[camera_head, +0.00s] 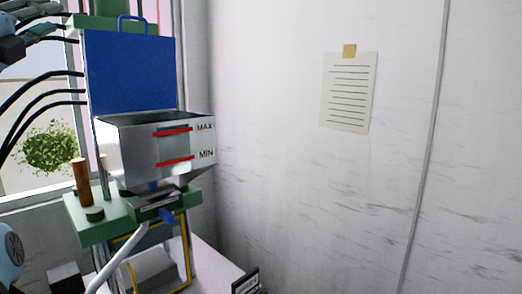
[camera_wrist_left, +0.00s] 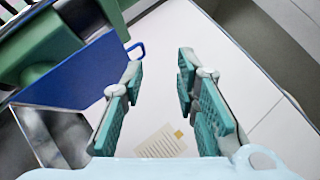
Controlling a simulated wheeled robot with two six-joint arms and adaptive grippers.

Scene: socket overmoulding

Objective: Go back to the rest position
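My left gripper (camera_wrist_left: 159,58) is open in the left wrist view. Its two teal-padded fingers stand apart with nothing between them. In the head view, grey-teal finger parts at the upper left edge look like the same gripper (camera_head: 62,18), partly cut off by the picture edge. It is beside the upper part of the machine, near the raised blue lid (camera_head: 130,72), and is not seen holding it. The lid with its blue handle also shows left of the fingers in the left wrist view (camera_wrist_left: 75,80). My right gripper is in neither view.
Under the lid is a metal hopper (camera_head: 135,150) marked MAX and MIN. A green machine plate (camera_head: 115,228) with a copper-coloured post (camera_head: 82,182) stands below. Black cables (camera_head: 45,97) run at the left. A paper note (camera_head: 348,92) is taped to the bare wall at right.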

